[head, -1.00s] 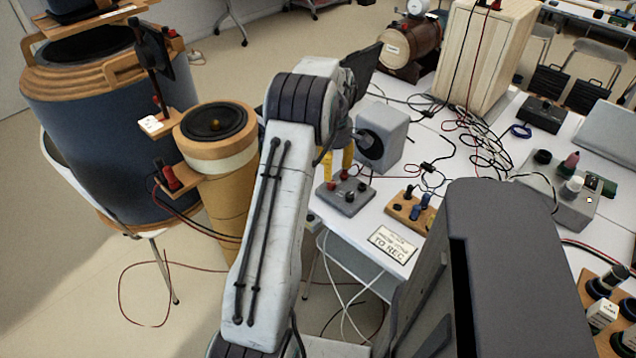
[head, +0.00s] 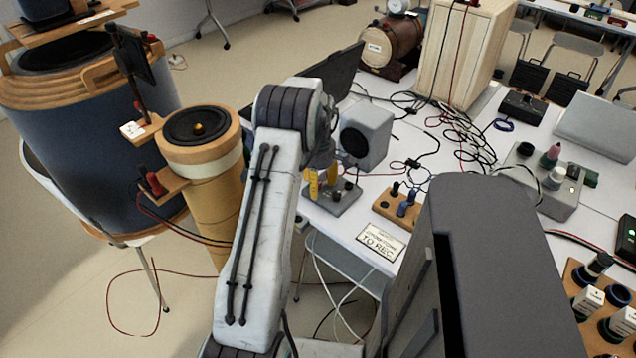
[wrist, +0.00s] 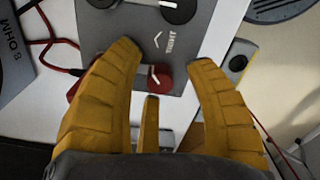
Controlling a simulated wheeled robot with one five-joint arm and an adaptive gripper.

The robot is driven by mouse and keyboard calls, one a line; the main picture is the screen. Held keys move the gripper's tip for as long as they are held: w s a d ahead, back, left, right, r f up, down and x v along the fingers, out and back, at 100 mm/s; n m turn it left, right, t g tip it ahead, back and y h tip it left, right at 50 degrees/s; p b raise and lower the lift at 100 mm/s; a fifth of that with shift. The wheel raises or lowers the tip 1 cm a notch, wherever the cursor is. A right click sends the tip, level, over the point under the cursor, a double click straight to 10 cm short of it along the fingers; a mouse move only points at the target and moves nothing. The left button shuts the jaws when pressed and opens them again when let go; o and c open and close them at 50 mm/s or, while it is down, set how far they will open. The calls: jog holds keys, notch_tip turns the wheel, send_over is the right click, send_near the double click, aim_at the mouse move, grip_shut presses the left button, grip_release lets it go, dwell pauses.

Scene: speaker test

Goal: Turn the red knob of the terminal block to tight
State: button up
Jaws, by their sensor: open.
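The grey terminal block (head: 345,203) lies on the white table, partly hidden behind my gripper (head: 322,184). In the wrist view the block (wrist: 200,45) carries a red knob (wrist: 164,77) with a white pointer line. Printed lettering and an arrow mark sit above this knob. Black knobs (wrist: 180,9) stand at the top of the block, and another red part (wrist: 73,91) shows beside the left finger. My gripper (wrist: 164,57) is open, with its yellow fingers on either side of the red knob. I cannot tell whether any finger touches it.
A grey speaker box (head: 367,135) stands just behind the block. A wooden block with posts (head: 390,208) and a printed card (head: 381,240) lie to its right. Cables (head: 440,125) run over the table behind. A tan cylinder speaker (head: 202,165) stands left of my arm.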

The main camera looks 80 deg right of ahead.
grip_shut()
